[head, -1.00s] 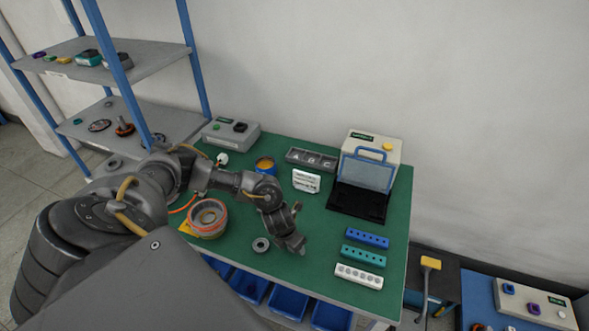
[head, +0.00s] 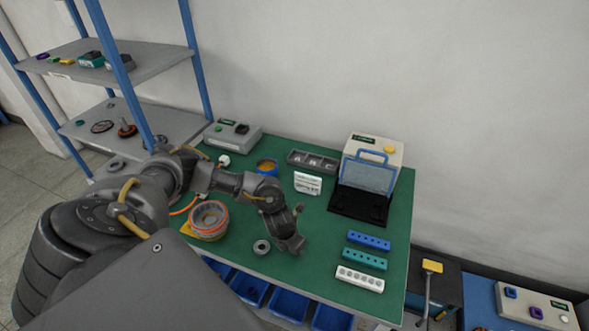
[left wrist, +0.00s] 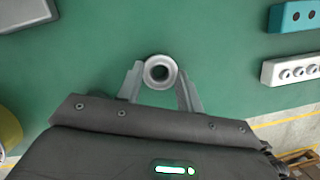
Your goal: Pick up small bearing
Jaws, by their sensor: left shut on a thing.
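The small bearing (left wrist: 160,71) is a light grey metal ring with a dark bore, seen in the left wrist view between my two fingertips. My left gripper (left wrist: 161,78) is shut on it, one finger on each side. My right gripper is in neither view.
The orange-rimmed round part (head: 208,217) stands left of the gripper. Blue (head: 369,240), teal (head: 364,259) and white (head: 360,279) hole blocks lie to the right. Green table is bare around the gripper.

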